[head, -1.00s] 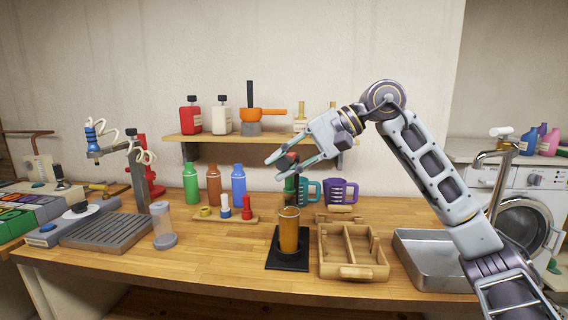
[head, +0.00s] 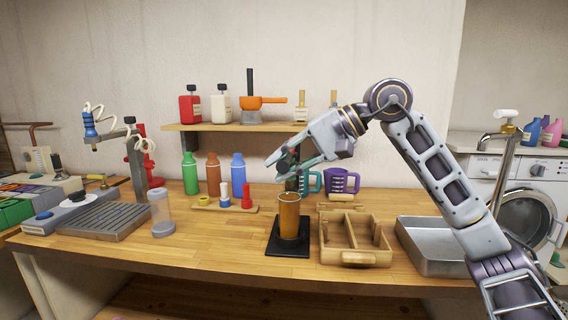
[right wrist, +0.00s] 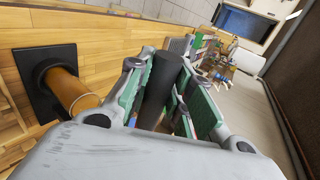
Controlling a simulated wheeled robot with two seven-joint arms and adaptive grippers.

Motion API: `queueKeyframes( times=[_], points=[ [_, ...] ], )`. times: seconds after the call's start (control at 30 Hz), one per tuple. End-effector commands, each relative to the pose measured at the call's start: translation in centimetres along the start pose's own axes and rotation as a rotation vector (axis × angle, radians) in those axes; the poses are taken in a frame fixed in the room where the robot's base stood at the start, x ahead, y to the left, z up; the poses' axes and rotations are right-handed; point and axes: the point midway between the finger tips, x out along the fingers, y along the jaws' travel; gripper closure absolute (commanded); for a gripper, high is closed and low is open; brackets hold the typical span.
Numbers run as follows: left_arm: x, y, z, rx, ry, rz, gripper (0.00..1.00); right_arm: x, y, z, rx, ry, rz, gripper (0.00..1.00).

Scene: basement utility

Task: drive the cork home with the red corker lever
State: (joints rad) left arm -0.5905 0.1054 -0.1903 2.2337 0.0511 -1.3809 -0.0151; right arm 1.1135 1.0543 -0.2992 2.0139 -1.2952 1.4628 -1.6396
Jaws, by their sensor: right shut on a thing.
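My right gripper (head: 280,168) is above an amber cylinder (head: 289,218) on a black square base. In the right wrist view its green-padded fingers are shut on a dark grey cylindrical piece (right wrist: 162,82); I cannot tell what it belongs to. The amber cylinder (right wrist: 72,92) stands apart to the left in that view. A red upright stand (head: 153,170) at the left of the bench is partly hidden by a lamp-like arm; I cannot tell if it is the corker. I cannot make out a cork. My left gripper is not in view.
A wooden divided tray (head: 355,258) stands right of the black base, with a metal basin (head: 430,262) beyond it. Several bottles and a small peg rack (head: 215,207) are to the left. The bench front is mostly clear.

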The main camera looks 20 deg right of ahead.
Motion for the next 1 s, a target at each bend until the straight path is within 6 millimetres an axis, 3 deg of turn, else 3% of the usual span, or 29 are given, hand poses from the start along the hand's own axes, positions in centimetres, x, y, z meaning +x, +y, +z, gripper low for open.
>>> queueKeyframes(
  times=[0.37,0.83,0.87,1.0],
  points=[
    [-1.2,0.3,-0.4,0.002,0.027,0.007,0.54,0.7,1.0,0.1,-0.033,0.022,0.006,1.0],
    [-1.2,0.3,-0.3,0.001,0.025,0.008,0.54,0.8,1.2,0.1,-0.038,0.02,0.011,1.0],
    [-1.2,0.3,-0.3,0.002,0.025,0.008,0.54,0.8,1.2,0.1,-0.038,0.02,0.011,0.74],
    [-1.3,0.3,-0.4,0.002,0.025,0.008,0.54,0.8,1.1,0.1,-0.037,0.02,0.009,0.56]
  ],
)
